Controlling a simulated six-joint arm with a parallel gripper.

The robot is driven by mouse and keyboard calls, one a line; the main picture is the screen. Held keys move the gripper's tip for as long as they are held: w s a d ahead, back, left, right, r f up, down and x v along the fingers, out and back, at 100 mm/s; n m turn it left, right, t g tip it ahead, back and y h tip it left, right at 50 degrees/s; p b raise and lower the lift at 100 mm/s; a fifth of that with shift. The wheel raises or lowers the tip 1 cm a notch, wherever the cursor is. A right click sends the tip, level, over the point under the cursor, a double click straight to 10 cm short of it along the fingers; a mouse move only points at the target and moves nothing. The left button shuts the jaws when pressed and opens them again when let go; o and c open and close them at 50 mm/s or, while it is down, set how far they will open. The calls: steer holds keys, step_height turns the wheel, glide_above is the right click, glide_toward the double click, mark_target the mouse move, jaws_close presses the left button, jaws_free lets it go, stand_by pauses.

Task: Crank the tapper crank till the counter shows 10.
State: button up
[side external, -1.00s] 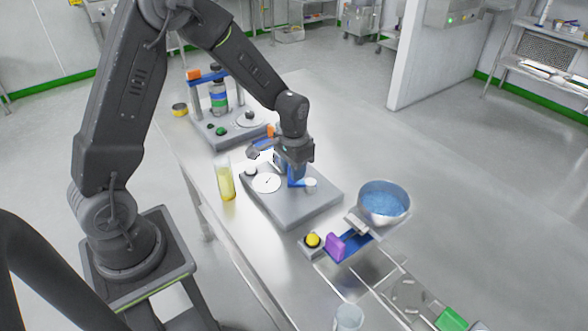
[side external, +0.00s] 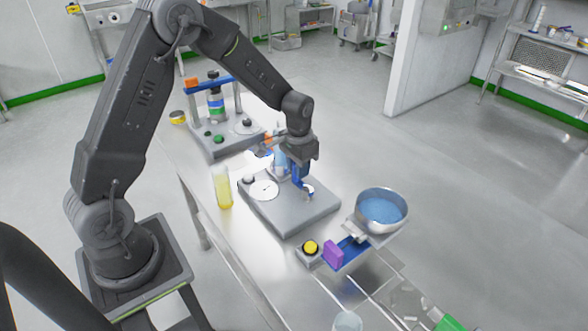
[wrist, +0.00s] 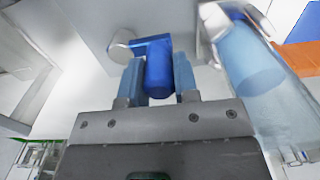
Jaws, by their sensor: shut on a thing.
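The tapper stands on a grey base plate (side external: 296,214) on the steel table. Its blue crank (side external: 306,188) shows just below my gripper (side external: 298,170), and in the wrist view the crank's blue handle (wrist: 159,72) sits between the two fingers. My gripper (wrist: 158,85) is shut on that handle. A round white dial (side external: 264,190) with a dark pointer lies on the base to the left of the crank; its reading is too small to tell. A clear cylinder with blue contents (wrist: 250,65) stands right beside the gripper in the wrist view.
A yellow-filled cylinder (side external: 223,187) stands left of the base. A bowl of blue granules (side external: 381,210), a yellow button (side external: 310,248) and a purple block (side external: 333,254) are to the right and front. Another grey-based device (side external: 218,137) stands behind.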

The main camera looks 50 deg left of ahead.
steer(key=shift+w+d, duration=0.1)
steer(key=shift+w, duration=0.25)
steer(key=shift+w+d, duration=0.3)
steer(key=shift+w, duration=0.45)
steer(key=o, duration=0.7)
steer(key=shift+o, duration=0.2)
step_height(320, 180, up, 7)
